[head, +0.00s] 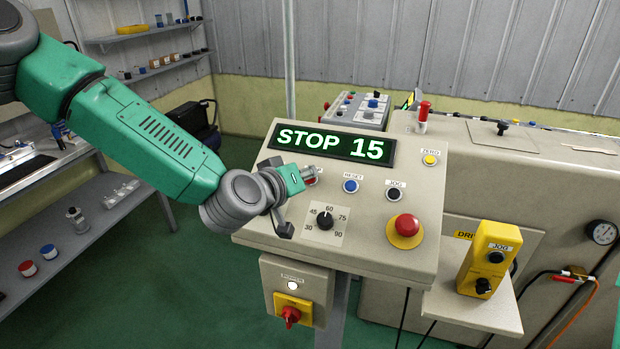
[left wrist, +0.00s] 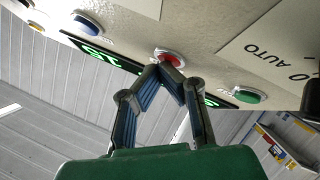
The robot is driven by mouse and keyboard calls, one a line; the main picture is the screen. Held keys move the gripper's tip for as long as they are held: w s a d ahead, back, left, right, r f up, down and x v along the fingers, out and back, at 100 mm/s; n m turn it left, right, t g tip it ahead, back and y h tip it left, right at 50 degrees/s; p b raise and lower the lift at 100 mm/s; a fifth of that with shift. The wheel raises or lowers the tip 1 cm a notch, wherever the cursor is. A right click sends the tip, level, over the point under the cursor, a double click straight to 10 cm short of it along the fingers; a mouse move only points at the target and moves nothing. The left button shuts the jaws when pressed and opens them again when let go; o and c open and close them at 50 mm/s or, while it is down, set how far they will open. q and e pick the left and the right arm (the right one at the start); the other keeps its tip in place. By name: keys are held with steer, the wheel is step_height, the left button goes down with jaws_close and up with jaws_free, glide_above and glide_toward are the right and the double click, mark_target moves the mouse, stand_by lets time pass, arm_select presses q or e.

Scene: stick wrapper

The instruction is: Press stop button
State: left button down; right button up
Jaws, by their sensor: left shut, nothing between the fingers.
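The stop button looks to be the red button (head: 312,181) on the sloped beige panel (head: 375,262), mostly hidden by my left gripper (head: 303,178) in the head view. In the left wrist view the red button (left wrist: 171,55) sits in a pale ring, right at the shut, empty fingertips (left wrist: 165,70). The tips overlap its near edge; I cannot tell whether they touch it. The display (head: 332,143) reads "STOP 15" in green. My right gripper is not in view.
A blue reset button (head: 350,186), a black jog button (head: 394,194) and a red mushroom button (head: 404,227) lie to the right. A dial (head: 325,221) is below. A green button (left wrist: 248,95) shows beside the fingers in the left wrist view.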

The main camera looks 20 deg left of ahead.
arm_select(q)
steer(key=shift+s+r+p, duration=0.45)
steer(key=shift+r+p, duration=0.15)
steer(key=shift+r, duration=0.1)
steer(key=r+p, duration=0.1)
steer(key=s+r+p, duration=0.1)
steer(key=r, duration=0.1)
steer(key=s+r+p, duration=0.1)
steer(key=shift+s+r+p, duration=0.15)
steer(key=shift+r+p, duration=0.05)
steer(key=shift+p, duration=0.1)
stand_by(0.5)
